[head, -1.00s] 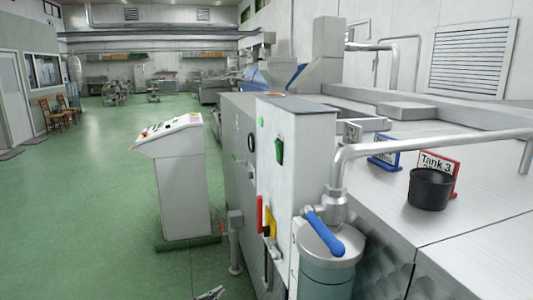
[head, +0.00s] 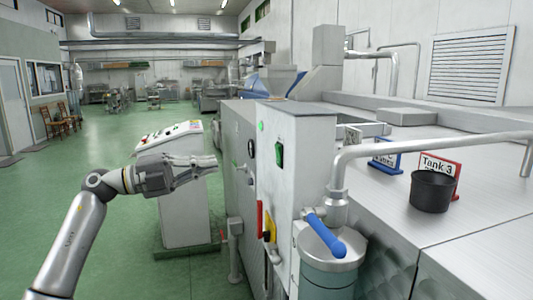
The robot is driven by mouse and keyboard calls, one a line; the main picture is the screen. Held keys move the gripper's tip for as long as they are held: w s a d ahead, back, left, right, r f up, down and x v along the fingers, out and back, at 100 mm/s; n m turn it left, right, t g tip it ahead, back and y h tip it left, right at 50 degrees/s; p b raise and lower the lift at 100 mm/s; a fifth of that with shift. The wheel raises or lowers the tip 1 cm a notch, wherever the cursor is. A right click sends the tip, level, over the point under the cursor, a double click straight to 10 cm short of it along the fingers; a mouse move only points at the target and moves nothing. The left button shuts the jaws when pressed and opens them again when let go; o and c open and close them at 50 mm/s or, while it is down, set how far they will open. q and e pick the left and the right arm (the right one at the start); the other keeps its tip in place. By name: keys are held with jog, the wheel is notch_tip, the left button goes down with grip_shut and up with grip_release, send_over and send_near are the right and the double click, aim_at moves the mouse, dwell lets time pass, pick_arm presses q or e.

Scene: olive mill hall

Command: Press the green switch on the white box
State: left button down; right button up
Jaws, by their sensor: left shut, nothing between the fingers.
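The white box (head: 290,184) stands in the middle of the head view, fixed to the front of a grey machine cabinet. The green switch (head: 279,155) is on its upper front face. A small round green light (head: 261,127) sits above and left of the switch. My left gripper (head: 214,163) is shut and empty, left of the white box at about the switch's height in the picture, pointing right and apart from the box. My right gripper is not in view.
A white control console (head: 185,215) stands behind my left arm. A red handle (head: 260,218) and a yellow part (head: 269,231) sit low on the box. A pipe with a blue lever (head: 325,236) is close on its right. A black bucket (head: 431,191) stands on the metal top.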

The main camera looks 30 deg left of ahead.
aim_at(278, 149)
pick_arm(q)
jog(key=p+x, duration=0.2)
jog(key=x, duration=0.2)
jog(key=p+x, duration=0.2)
jog(key=x, duration=0.2)
jog(key=p+x, duration=0.3)
jog(key=x, duration=0.2)
jog(key=shift+r, duration=0.25)
jog(key=shift+w+d+f, duration=0.15)
jog(key=shift+w+d, duration=0.2)
jog(key=shift+p, duration=0.3)
jog(key=shift+w+d+r, duration=0.15)
jog(key=shift+r, duration=0.1)
jog(key=shift+f, duration=0.1)
